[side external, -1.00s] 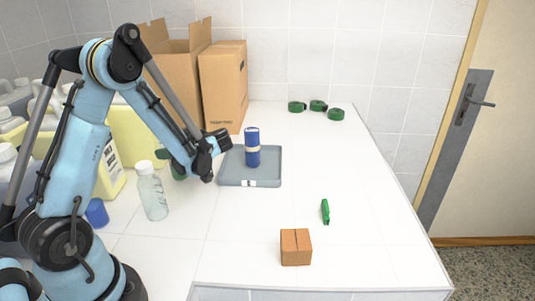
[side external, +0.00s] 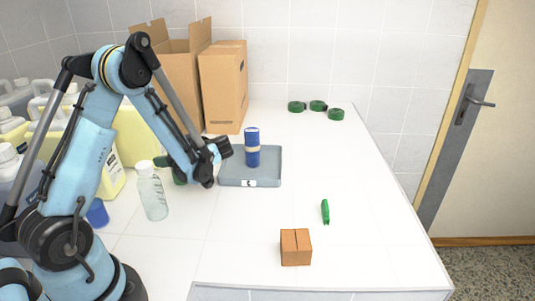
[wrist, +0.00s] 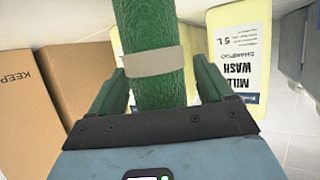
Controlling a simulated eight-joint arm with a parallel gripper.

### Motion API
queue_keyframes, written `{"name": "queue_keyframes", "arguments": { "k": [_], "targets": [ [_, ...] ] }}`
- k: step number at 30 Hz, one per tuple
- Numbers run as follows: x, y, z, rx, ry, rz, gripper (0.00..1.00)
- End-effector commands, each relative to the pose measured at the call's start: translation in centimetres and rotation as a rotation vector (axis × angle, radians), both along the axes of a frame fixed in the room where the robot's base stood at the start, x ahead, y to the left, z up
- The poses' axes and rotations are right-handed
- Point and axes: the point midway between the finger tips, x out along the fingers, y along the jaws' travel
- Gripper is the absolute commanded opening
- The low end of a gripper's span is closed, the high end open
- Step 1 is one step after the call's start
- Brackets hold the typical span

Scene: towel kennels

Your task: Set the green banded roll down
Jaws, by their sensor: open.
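The green roll (wrist: 160,35) with a beige band shows large in the wrist view, between the two dark green fingers of my gripper (wrist: 165,90). The fingers are open, with a narrow gap showing on each side of the roll. In the side view my gripper (side external: 168,161) is low over the left part of the table. Only a bit of the green roll (side external: 179,175) shows there, mostly hidden behind my arm, between the clear bottle and the grey tray. I cannot see its base.
A blue banded roll (side external: 252,146) stands on the grey tray (side external: 270,178). A clear bottle (side external: 152,192) stands close by on the left. Cardboard boxes (side external: 222,88) and yellow jugs (wrist: 240,50) are behind. A small brown box (side external: 296,247) and green item (side external: 325,211) lie on the clear right side.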

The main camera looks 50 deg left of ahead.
Motion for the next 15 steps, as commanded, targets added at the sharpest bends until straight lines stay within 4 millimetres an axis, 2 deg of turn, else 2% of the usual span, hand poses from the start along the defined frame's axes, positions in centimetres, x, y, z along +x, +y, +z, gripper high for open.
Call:
{"name": "queue_keyframes", "arguments": {
  "k": [5, 15],
  "targets": [
    [0.3, -0.6, 0.5, 0.0, 0.0, -0.003, 0.8],
    [2.2, -6.4, 3.0, 0.0, 0.0, -0.006, 0.8]
  ]
}}
